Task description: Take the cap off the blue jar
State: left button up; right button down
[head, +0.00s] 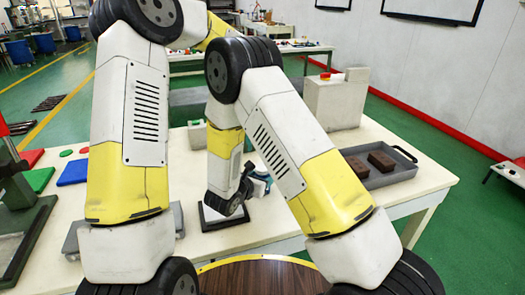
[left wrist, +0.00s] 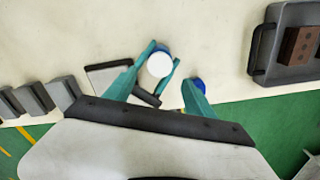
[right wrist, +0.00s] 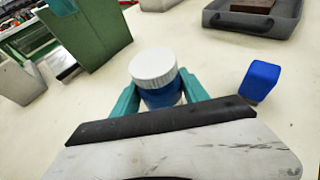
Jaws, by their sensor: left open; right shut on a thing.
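The blue jar (right wrist: 160,97) with its round white cap (right wrist: 153,68) stands between the teal fingers of my right gripper (right wrist: 158,90), which is shut on the jar body below the cap.
A blue block (right wrist: 262,80) stands right of the jar. A grey tray (head: 404,172) with brown bricks (head: 381,161) lies at the right of the table. A green machine (right wrist: 85,40) stands at the left. Pale tabletop (right wrist: 225,65) around the jar is mostly clear.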

aim_at(263, 167)
pick_arm(q)
notch_tip(263, 167, down, 8)
jog(key=shift+r, duration=0.1)
dwell(0.4)
grip_shut()
jog(key=n, duration=0.6)
jog(key=shift+n, duration=0.4)
jog(key=shift+o, duration=0.4)
grip_release()
jog(key=shift+r, duration=0.15)
